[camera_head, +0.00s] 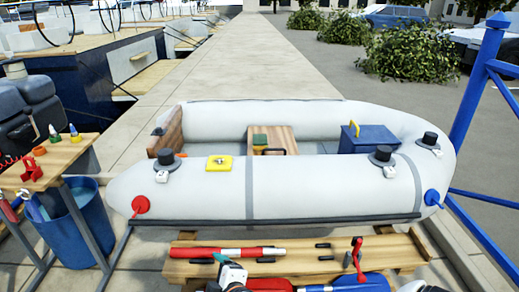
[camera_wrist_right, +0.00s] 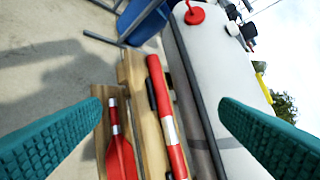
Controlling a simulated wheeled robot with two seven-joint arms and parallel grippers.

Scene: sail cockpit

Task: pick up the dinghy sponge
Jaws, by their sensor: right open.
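The dinghy sponge appears to be the small green-topped block (camera_head: 260,140) with a yellow lower part. It lies on the wooden seat (camera_head: 284,135) inside the grey inflatable dinghy, left of the blue box. My right gripper (camera_head: 217,260) is low at the bottom of the head view, over the wooden bench in front of the dinghy, well short of the sponge. In the right wrist view its two teal fingers (camera_wrist_right: 161,106) are wide apart with nothing held between them. The sponge is not visible there. My left gripper is not in view.
The dinghy's near tube (camera_head: 320,185) stands between bench and seat. It carries a yellow square (camera_head: 219,163) and black-topped fittings (camera_head: 383,155). A blue box (camera_head: 368,139) sits inside. The bench (camera_head: 190,270) holds a red-and-white tube (camera_head: 225,252). A blue bin (camera_head: 75,230) stands left.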

